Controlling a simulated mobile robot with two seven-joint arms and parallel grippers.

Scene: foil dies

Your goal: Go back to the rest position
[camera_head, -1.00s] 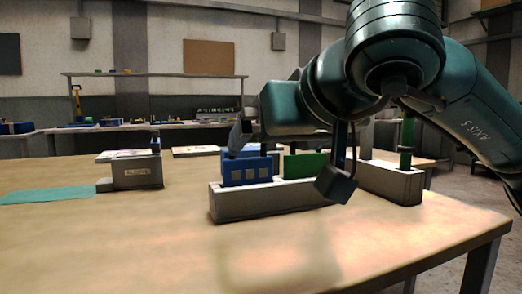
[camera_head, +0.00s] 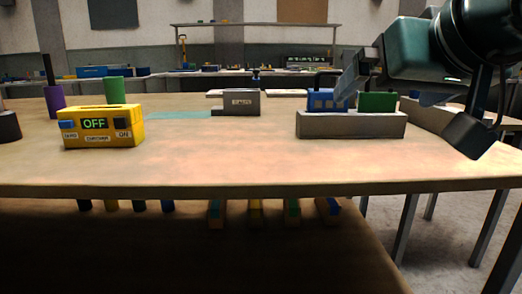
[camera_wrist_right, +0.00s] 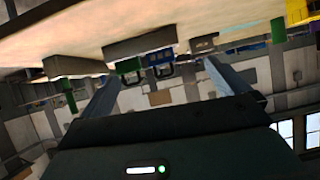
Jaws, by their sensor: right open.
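My right gripper (camera_head: 415,100) is at the upper right of the head view, raised above the table's right side. Its two fingers are spread wide and hold nothing. In the right wrist view the open fingers (camera_wrist_right: 160,90) show with an empty gap, and the picture is upside down. Behind the gripper, a blue die (camera_head: 322,100) and a green die (camera_head: 377,102) sit in a grey holder (camera_head: 350,126). A finger overlaps the blue die's edge in the picture; I cannot see any contact. My left gripper is not in view.
A grey block (camera_head: 240,103) stands mid-table beside a teal mat (camera_head: 180,115). Several handles hang below the front edge. The front middle is clear.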

